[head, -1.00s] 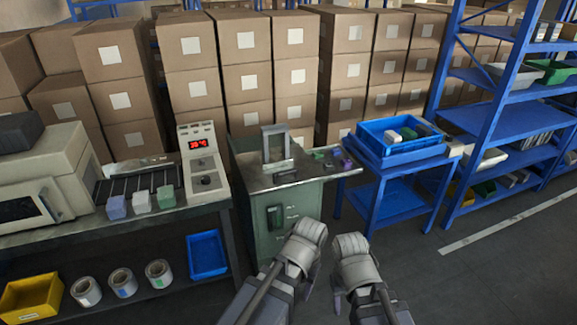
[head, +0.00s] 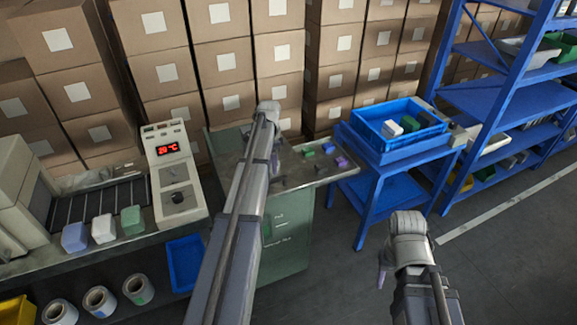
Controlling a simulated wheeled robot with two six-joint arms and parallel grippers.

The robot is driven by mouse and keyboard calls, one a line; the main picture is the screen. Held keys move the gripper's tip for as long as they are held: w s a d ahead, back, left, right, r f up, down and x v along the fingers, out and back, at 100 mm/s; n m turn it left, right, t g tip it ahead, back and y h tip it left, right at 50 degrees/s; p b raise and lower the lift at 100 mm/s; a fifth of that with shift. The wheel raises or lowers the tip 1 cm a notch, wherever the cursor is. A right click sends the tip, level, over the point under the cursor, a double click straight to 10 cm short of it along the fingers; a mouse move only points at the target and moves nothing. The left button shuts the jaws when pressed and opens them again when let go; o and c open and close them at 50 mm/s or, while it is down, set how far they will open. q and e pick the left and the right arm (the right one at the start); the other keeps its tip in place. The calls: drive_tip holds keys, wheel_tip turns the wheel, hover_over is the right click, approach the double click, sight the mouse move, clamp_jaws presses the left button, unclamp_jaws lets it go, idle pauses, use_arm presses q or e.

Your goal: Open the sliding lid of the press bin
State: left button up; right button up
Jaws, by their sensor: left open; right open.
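The green cabinet (head: 290,232) with a worn metal top (head: 308,180) stands in the middle; I take it for the press bin. My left arm crosses in front of it and hides much of its front and top, including the upright grey frame. No sliding lid can be made out. My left gripper (head: 268,110) is over the back of the cabinet top, seen from behind; it is open, and whether it touches anything is hidden. My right gripper (head: 405,238) is open and empty, low over the floor in front of the blue table.
A blue tray (head: 400,122) with blocks sits on the blue table (head: 388,188). The temperature control box (head: 176,180) and conveyor bench are left. Cartons stand behind. Floor at right is clear.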

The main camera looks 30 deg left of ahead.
sight(272, 179)
use_arm(q)
drive_tip(key=shift+w+a, duration=0.35)
drive_tip(key=shift+w, duration=0.1)
drive_tip(key=shift+s+d+f, duration=0.1)
drive_tip(key=shift+s, duration=0.05)
wheel_tip(272, 179, down, 8)
drive_tip(key=b, duration=0.8)
drive_tip(key=shift+r, duration=0.2)
drive_tip(key=shift+c, duration=0.2)
clamp_jaws()
idle(0.4)
